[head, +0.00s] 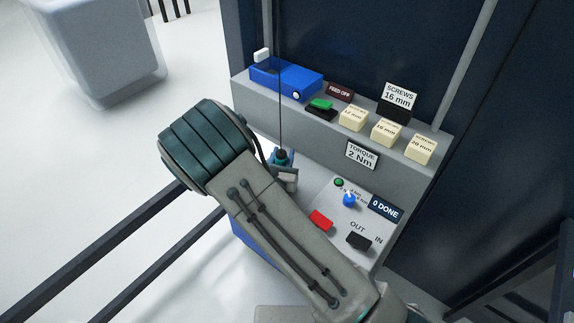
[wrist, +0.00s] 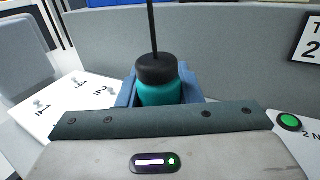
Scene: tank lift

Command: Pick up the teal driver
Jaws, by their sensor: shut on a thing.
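The teal driver (head: 281,161) hangs upright on a thin dark cord at the left end of the grey bench. In the wrist view its teal body and black cap (wrist: 157,70) show just beyond my gripper's palm, with blue-grey pieces on both sides. My gripper (head: 283,172) is shut on the driver. The driver's lower part is hidden by the gripper, so I cannot tell what is under it.
A blue bin (head: 300,84), a green switch (head: 320,104) and several cream screw boxes (head: 353,118) line the raised shelf. The sloped panel (head: 325,197) carries a red block (head: 320,220), a black block (head: 359,240), a blue knob (head: 349,200) and a "0 DONE" display (head: 385,208).

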